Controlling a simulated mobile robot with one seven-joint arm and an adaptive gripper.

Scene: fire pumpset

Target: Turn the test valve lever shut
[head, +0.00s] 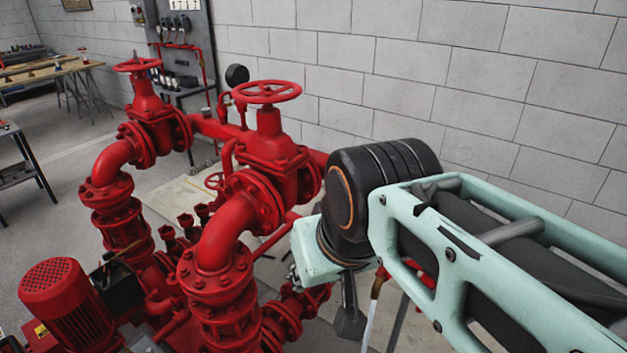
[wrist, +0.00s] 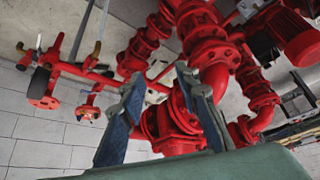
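In the wrist view, my gripper (wrist: 160,78) has its two blue-grey fingers spread apart with no object held between them. Red pump pipework lies beyond the fingers. A thin red pipe run (wrist: 75,70) with small fittings is left of the fingers. A slim pale bar with a yellowish end (wrist: 97,48) stands by this run; I cannot tell whether it is the test valve lever. A similar yellowish piece (head: 377,286) shows beside my wrist in the head view. My arm hides much of that area there, and no lever is clearly identifiable.
Two large red valves with handwheels (head: 267,92) (head: 137,65) rise left of my arm. A red motor (head: 68,298) is at lower left. A grey block wall (head: 400,60) stands behind. Open floor (head: 60,150) lies at the left, near a workbench (head: 45,72).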

